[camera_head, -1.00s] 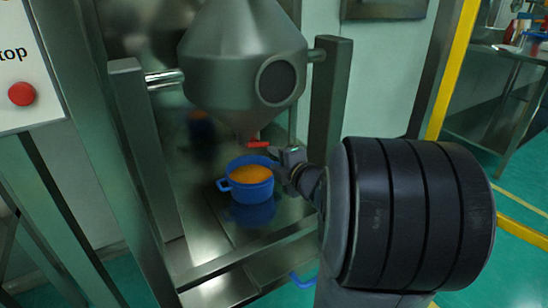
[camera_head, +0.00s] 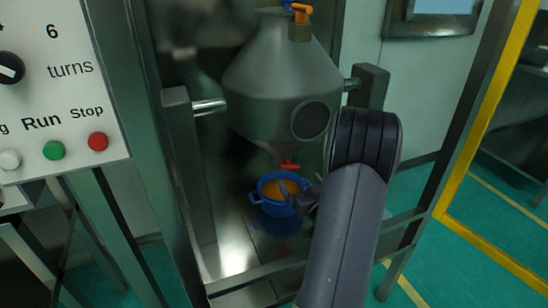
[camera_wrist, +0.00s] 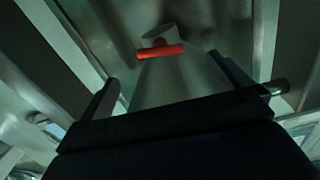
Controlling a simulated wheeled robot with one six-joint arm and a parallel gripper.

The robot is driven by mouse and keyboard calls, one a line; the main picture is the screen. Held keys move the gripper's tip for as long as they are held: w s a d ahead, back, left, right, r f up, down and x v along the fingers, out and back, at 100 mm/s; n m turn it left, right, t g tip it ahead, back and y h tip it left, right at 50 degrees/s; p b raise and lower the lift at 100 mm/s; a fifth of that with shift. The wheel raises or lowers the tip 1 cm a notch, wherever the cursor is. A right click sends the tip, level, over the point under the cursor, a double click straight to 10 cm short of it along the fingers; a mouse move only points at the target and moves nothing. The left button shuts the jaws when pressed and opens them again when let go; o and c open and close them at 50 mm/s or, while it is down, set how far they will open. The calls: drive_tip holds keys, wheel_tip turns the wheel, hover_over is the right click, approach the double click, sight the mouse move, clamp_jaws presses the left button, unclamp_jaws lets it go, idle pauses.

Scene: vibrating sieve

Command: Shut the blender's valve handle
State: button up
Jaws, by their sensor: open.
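The blender is a grey metal cone vessel (camera_head: 283,88) hung between two posts. Its red valve handle (camera_head: 288,166) sits at the bottom outlet. In the wrist view the handle (camera_wrist: 160,53) is a red bar lying crosswise over the pale round outlet. My gripper (camera_head: 307,190) is just below and right of the handle in the head view, partly hidden by my arm. In the wrist view my gripper (camera_wrist: 163,68) is open, with the handle showing between and beyond its fingers. No contact shows.
A blue pot (camera_head: 267,205) with orange contents stands under the outlet, close to my gripper. A control panel (camera_head: 75,110) with buttons is at the left. An orange handle (camera_head: 300,10) is on top of the vessel. Frame posts (camera_head: 184,150) flank the vessel.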

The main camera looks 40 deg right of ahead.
sight(290, 168)
drive_tip(key=b+x, duration=0.1)
drive_tip(key=x, duration=0.9)
drive_tip(key=shift+w, duration=0.2)
drive_tip(key=c, duration=1)
drive_tip(key=shift+f+n+b, duration=0.2)
drive_tip(key=shift+n+b, duration=0.1)
drive_tip(key=shift+b, duration=0.45)
drive_tip(key=shift+n+b, duration=0.7)
drive_tip(key=shift+b, duration=0.2)
drive_tip(key=shift+r+n+b, duration=0.15)
drive_tip(key=shift+n+b, duration=0.25)
drive_tip(key=shift+n, duration=0.1)
